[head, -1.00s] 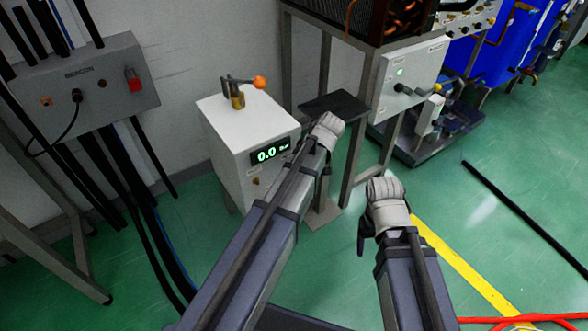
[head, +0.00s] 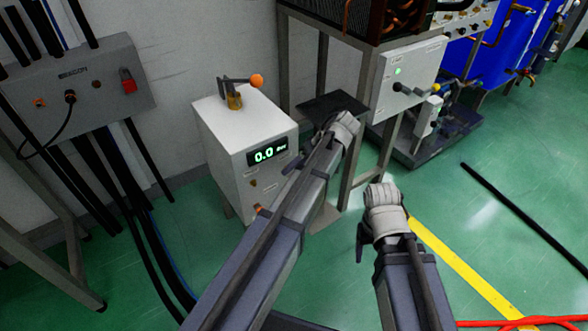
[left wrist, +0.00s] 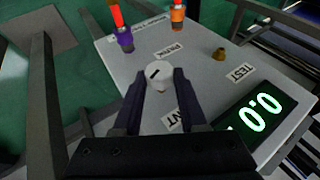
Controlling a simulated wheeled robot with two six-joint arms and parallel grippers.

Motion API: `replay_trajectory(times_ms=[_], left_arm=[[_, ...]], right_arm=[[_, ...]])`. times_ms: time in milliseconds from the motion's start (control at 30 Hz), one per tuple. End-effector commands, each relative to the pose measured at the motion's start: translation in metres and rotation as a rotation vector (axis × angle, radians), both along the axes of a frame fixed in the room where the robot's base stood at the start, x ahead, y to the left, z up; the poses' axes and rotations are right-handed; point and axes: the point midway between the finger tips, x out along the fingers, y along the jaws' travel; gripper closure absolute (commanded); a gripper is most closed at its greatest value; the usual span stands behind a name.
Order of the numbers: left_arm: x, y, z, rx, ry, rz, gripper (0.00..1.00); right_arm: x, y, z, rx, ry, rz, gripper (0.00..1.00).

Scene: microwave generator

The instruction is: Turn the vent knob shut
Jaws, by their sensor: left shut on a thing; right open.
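The vent knob (left wrist: 158,74) is a round pale knob with a dark mark on its face, seen in the left wrist view. A partly hidden label ending in "NT" (left wrist: 176,121) is beside it. My left gripper (left wrist: 157,86) has its two dark fingers on either side of the knob, shut on it. In the head view my left wrist (head: 345,123) is beside the white box (head: 222,125), and my arm hides the knob and fingers. My right gripper (head: 381,208) is open and empty over the floor, apart from the box.
The box's display (head: 269,152) reads 0.0, also in the left wrist view (left wrist: 255,115). A brass fitting (left wrist: 219,54) and red and orange parts (left wrist: 177,14) are near the knob. An orange-ended lever (head: 256,80) tops the box. A metal frame (head: 360,150) stands close right.

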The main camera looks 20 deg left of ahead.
Motion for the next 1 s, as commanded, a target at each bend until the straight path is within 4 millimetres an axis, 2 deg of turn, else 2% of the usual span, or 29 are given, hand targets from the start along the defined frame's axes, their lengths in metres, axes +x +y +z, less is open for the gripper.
replay_trajectory(times_ms=[67,100,367,600,767,1000], left_arm=[[-0.001,0.000,0.000,-0.003,0.002,0.000,1.00],[-0.001,0.000,0.000,-0.003,0.002,0.000,0.58],[0.000,0.000,0.000,-0.002,0.001,-0.001,0.29],[0.000,0.000,0.001,-0.001,-0.001,0.000,0.29],[0.002,-0.008,0.013,-0.002,-0.001,-0.001,0.29],[0.016,-0.057,0.009,-0.002,0.000,-0.006,0.29]], right_arm=[[0.000,0.000,0.000,0.000,0.000,0.000,0.30],[0.000,0.000,0.000,0.000,0.000,0.000,0.30],[0.000,0.000,0.000,0.000,0.000,0.000,0.30],[0.000,0.000,0.001,0.000,0.000,0.000,0.30],[0.000,0.000,0.013,0.000,0.000,0.002,0.30],[0.000,0.000,0.009,0.000,0.000,0.002,0.30]])
